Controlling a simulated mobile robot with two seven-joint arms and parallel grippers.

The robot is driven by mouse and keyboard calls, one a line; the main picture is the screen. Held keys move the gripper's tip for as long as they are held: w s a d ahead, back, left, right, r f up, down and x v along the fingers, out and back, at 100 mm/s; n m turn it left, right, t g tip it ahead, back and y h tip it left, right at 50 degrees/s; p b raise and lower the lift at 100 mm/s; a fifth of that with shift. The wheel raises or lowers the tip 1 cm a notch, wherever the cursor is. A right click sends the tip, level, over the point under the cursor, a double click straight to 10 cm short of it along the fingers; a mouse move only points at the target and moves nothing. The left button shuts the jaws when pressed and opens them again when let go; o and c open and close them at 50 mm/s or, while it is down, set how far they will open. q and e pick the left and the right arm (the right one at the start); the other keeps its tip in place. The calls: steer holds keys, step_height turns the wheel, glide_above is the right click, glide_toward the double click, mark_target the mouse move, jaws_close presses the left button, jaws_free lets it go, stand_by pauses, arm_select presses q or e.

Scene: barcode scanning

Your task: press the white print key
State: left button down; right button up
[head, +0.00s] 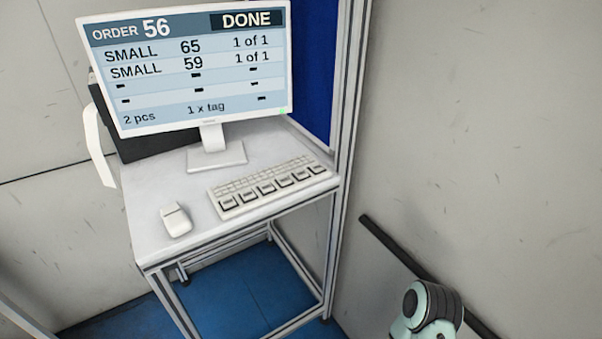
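A white keyboard (268,186) lies on the right part of a small white table. It has a row of larger dark-framed keys along its front edge and small keys behind. I cannot tell which key is the white print key at this size. A monitor (190,70) behind it reads "ORDER 56", "DONE", two SMALL lines with 65 and 59, each "1 of 1", and "2 pcs 1 x tag". Neither gripper shows in the head view. One teal and black link of my arm (428,310) shows at the lower right, apart from the table.
A white mouse-like device (176,220) stands at the table's (160,247) front left. A black box (150,145) with a white strip (97,145) hanging from it is behind the monitor. A metal frame post (345,130) rises at the table's right edge. The table's front middle is clear.

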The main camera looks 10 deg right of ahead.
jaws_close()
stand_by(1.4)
